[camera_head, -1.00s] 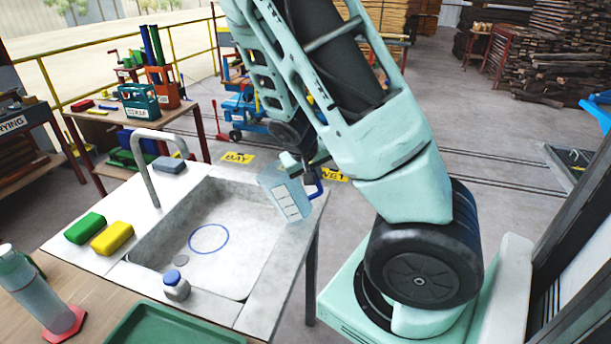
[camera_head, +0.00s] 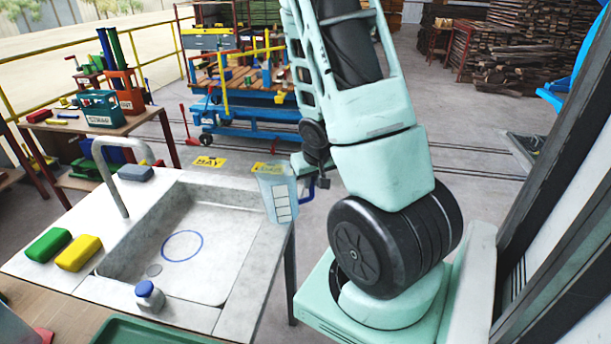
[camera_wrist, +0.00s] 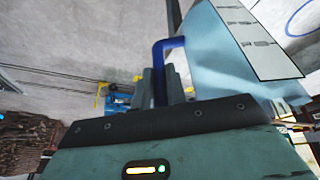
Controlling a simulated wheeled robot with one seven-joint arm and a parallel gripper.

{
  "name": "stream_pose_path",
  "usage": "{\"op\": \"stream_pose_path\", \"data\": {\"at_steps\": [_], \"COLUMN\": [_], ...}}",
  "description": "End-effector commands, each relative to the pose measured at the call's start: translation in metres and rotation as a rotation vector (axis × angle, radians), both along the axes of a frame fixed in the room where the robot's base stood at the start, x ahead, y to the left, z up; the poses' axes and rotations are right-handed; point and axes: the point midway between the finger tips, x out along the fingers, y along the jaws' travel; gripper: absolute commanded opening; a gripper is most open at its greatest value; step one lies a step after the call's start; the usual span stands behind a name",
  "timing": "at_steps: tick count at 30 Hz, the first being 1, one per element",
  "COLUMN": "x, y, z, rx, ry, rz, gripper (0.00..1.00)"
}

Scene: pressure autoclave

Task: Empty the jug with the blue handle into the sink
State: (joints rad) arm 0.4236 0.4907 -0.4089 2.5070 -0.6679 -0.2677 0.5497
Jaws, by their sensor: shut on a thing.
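The jug (camera_head: 277,196) is clear pale blue with a white marked label and a blue handle. It stands close to upright at the sink's right rim, held up by my gripper (camera_head: 312,182). In the wrist view my gripper (camera_wrist: 165,88) is shut on the blue handle (camera_wrist: 163,55), and the jug's side (camera_wrist: 215,55) fills the upper right. I cannot tell how much liquid is in the jug. The grey sink (camera_head: 238,268) lies left of the jug; a blue ring is on its floor and its basin looks empty.
A tap (camera_head: 112,180) arches over the sink's left side. Green (camera_head: 47,245) and yellow (camera_head: 79,253) sponges and a grey block (camera_head: 135,173) lie on the counter. A green tray (camera_head: 150,333) lies nearer.

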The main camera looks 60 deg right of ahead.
Motion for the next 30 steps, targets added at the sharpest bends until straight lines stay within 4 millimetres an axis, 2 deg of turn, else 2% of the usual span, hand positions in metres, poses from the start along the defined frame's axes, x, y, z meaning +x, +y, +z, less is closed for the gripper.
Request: {"op": "stream_pose_path", "data": {"at_steps": [17,30], "x": [-0.004,-0.004], "y": [-0.003,-0.003], "z": [-0.002,0.029], "rx": [0.016,0.016], "ry": [-0.018,-0.018], "rz": [-0.001,-0.001], "gripper": [0.0,0.0]}}
